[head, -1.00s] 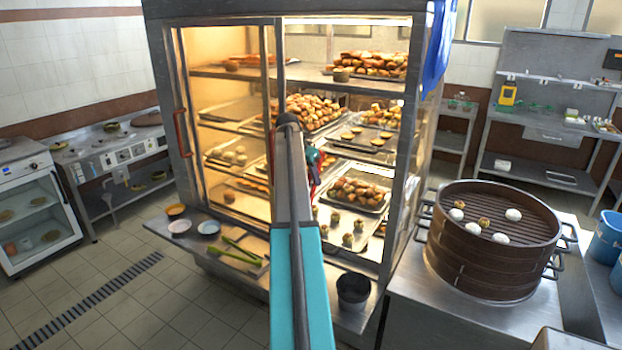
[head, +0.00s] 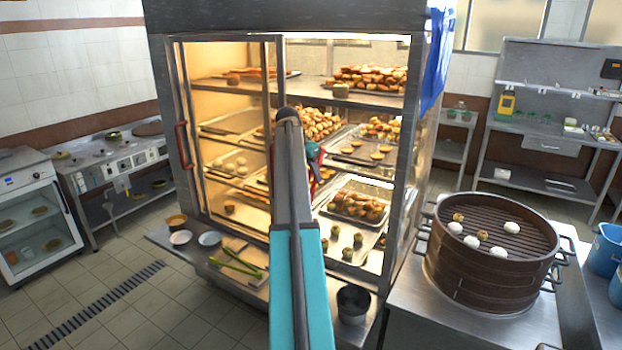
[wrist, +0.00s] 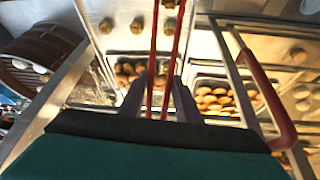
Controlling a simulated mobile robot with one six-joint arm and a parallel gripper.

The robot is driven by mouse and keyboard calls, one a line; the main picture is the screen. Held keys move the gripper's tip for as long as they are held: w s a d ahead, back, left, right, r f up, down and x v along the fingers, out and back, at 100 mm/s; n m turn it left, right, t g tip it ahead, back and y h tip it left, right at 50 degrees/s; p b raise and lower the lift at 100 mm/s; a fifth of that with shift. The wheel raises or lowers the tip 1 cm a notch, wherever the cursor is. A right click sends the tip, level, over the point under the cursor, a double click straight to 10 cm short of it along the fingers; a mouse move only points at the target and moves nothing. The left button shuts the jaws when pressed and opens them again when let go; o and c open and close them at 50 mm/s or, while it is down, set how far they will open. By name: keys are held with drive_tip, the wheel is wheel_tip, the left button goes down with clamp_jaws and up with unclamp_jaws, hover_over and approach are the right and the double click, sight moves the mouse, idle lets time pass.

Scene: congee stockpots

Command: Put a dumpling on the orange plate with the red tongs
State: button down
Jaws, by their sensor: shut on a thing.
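My gripper (wrist: 158,100) is shut on the red tongs (wrist: 153,50), whose two long red arms reach up and away in the wrist view. In the head view my arm hides most of the gripper, in front of the glass cabinet. The orange plate (head: 176,221) is small and sits on the ledge at the cabinet's left front, well left of my arm. White dumplings (head: 511,227) and brownish ones (head: 483,235) lie in the round brown steamer (head: 490,280) at the right. I see no dumpling between the tong arms.
A white plate (head: 181,237) and a pale blue plate (head: 209,238) sit beside the orange one. Green tongs (head: 237,262) lie on the ledge. A metal cup (head: 353,303) stands right of my arm. The cabinet (head: 180,120) holds trays of food; its red handle (wrist: 270,105) is close in the wrist view.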

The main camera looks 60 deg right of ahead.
drive_tip(key=shift+r+p, duration=0.9)
drive_tip(key=shift+r, duration=1.6)
drive_tip(key=w+a+f+n+t+b, duration=0.1)
drive_tip(key=w+a+f+n, duration=0.15)
drive_tip(key=w+a, duration=0.7)
drive_tip(key=w+a+f+n+t+y+b, duration=0.15)
drive_tip(key=w+a+n, duration=0.25)
drive_tip(key=a, duration=1)
drive_tip(key=w+a+f+n+t+h+b, duration=0.1)
drive_tip(key=w+a+f+n, duration=0.35)
drive_tip(key=a, duration=0.75)
drive_tip(key=a+f+n+t+y+b, duration=0.1)
drive_tip(key=a+f+n, duration=0.1)
drive_tip(key=a, duration=1.1)
drive_tip(key=a+f+n+t+y+b, duration=0.1)
drive_tip(key=a+f+n, duration=0.1)
drive_tip(key=a, duration=1.2)
drive_tip(key=a+f+n+t+y+b, duration=0.1)
drive_tip(key=a+n, duration=0.3)
drive_tip(key=a, duration=1)
drive_tip(key=shift+s+f+n+y+b, duration=0.2)
drive_tip(key=shift+f+n+y+b, duration=0.1)
drive_tip(key=shift+f+y+b, duration=0.35)
drive_tip(key=shift+w+f, duration=0.1)
drive_tip(key=shift+w, duration=0.05)
